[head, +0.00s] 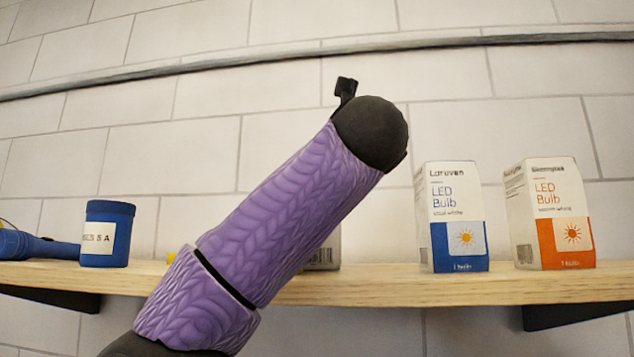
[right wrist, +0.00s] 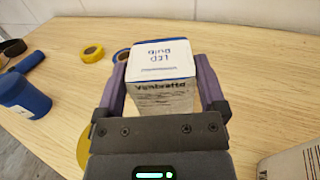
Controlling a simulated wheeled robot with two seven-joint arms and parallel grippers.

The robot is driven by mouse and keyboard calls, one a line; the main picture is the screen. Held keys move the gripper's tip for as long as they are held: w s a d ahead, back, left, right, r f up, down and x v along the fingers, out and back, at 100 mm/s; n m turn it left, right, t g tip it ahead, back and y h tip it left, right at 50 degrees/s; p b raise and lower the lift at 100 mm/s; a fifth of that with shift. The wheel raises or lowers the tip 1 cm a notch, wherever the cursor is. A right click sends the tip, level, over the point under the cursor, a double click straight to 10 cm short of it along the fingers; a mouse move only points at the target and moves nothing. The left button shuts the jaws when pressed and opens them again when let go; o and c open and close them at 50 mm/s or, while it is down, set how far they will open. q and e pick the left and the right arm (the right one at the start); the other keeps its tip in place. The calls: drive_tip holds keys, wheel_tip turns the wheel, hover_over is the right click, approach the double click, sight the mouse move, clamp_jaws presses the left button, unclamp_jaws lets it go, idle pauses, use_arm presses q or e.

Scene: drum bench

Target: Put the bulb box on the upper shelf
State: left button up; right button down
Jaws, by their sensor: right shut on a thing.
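The bulb box (right wrist: 153,68), white with dark text and "LED Bulb" on its top, is between the two fingers of my right gripper (right wrist: 165,85) in the right wrist view. The fingers are shut on its sides. The wooden shelf (right wrist: 222,58) is under it; I cannot tell whether the box touches the wood. In the head view a purple-sleeved arm of mine crosses the middle and hides the right gripper. A white box edge with a barcode (head: 325,252) shows behind that arm; I cannot tell whether it is the held box. My left gripper is not in view.
Two LED bulb boxes, one blue (head: 453,218) and one orange (head: 549,215), stand on the shelf at the right. A blue cup (head: 107,235) and a blue torch (head: 35,245) are at the left. Yellow tape (right wrist: 92,53) lies near the held box. A tiled wall is behind.

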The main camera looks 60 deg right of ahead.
drive_tip(key=shift+f, duration=0.15)
unclamp_jaws()
drive_tip(key=shift+a, duration=0.15)
drive_tip(key=b+v, duration=0.5)
drive_tip(key=v, duration=0.7)
drive_tip(key=shift+r, duration=0.3)
